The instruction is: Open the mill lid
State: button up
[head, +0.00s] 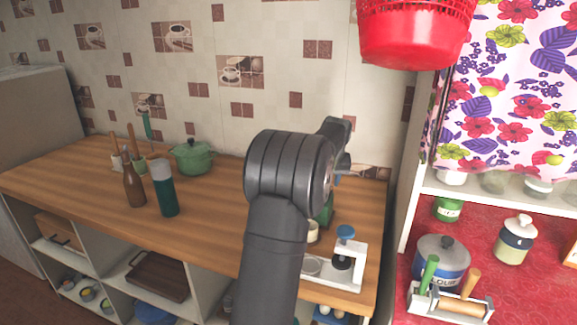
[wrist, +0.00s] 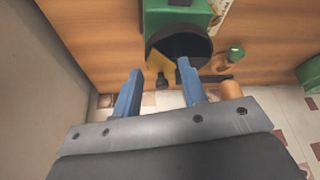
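The green mill (wrist: 165,17) is at the top of the wrist view, with a dark round part (wrist: 196,45) facing me. I cannot tell whether this is the lid or an opening, or whether the lid is up. My gripper (wrist: 157,80) is open, with its two blue fingers apart and nothing clearly between them. The right fingertip overlaps the lower edge of the dark round part; contact is unclear. In the head view my arm hides most of the mill and my fingers; only a green strip of it (head: 326,212) shows beside the arm.
A green pot (head: 192,157), a teal bottle (head: 165,190) and a brown bottle (head: 134,187) stand left. A red basket (head: 415,35) hangs above. The counter between pot and arm is clear.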

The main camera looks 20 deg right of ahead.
jog(key=m, duration=0.1)
jog(key=a+m, duration=0.1)
jog(key=m, duration=0.1)
jog(key=m+g+h, duration=0.1)
jog(key=shift+a, duration=0.3)
jog(key=m, duration=0.1)
jog(key=a+m+g, duration=0.1)
jog(key=m, duration=0.1)
jog(key=m+h, duration=0.1)
jog(key=shift+w+a+r+m+g, duration=0.1)
jog(key=shift+w+a+m+g, duration=0.15)
jog(key=shift+w+m+g, duration=0.05)
jog(key=v, duration=1.7)
jog(key=s+a+f+n+t, duration=0.1)
jog(key=s+a+n, duration=0.4)
jog(key=s+a, duration=0.5)
jog(key=shift+a+n+t+y, duration=0.3)
jog(key=shift+t+y, duration=0.1)
jog(key=shift+t, duration=0.1)
jog(key=shift+d, duration=0.1)
jog(key=w+d+f+m+g+h, duration=0.1)
jog(key=w+d+m, duration=0.4)
jog(key=w+d, duration=0.5)
jog(key=shift+w+d+f+m+g, duration=0.15)
jog(key=shift+d+f+m+g, duration=0.15)
jog(key=shift+d+f+g, duration=0.3)
